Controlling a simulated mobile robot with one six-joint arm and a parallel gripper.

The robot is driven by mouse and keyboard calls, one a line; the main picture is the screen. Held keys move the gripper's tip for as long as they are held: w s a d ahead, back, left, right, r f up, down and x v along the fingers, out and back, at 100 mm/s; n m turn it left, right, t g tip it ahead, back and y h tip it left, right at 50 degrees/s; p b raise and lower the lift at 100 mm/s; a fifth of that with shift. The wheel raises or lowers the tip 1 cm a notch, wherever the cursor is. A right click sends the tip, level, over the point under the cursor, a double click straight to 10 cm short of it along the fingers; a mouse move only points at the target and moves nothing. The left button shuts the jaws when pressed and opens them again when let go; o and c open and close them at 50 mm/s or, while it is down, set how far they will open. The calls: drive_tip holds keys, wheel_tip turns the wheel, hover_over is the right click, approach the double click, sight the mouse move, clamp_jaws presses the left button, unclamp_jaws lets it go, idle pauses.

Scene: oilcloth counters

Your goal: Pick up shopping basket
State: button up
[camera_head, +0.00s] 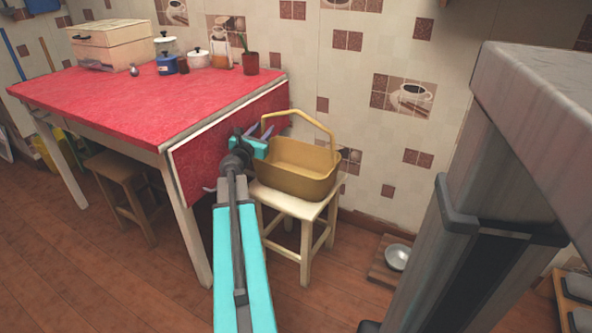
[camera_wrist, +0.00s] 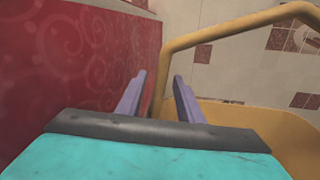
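The shopping basket (camera_head: 300,170) is mustard yellow with a raised arched handle. It stands upright on a small pale stool (camera_head: 291,205). My gripper (camera_head: 261,133) is at the basket's left side, near the left end of the handle. In the wrist view the two purple fingers of my gripper (camera_wrist: 160,95) are apart. The basket's handle (camera_wrist: 190,38) rises beyond and between the fingertips and arches to the right. The basket's body (camera_wrist: 255,120) shows at lower right, partly hidden by my gripper. I cannot tell whether a finger touches the handle.
A red-covered table (camera_head: 150,100) stands left of the stool, its hanging leaf (camera_head: 215,150) close to my gripper. The leaf also fills the left of the wrist view (camera_wrist: 70,75). A metal bowl (camera_head: 397,257) is on the floor. A tiled wall is behind the basket.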

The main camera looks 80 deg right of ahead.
drive_tip(key=shift+d, duration=0.1)
idle(0.5)
clamp_jaws()
idle(1.2)
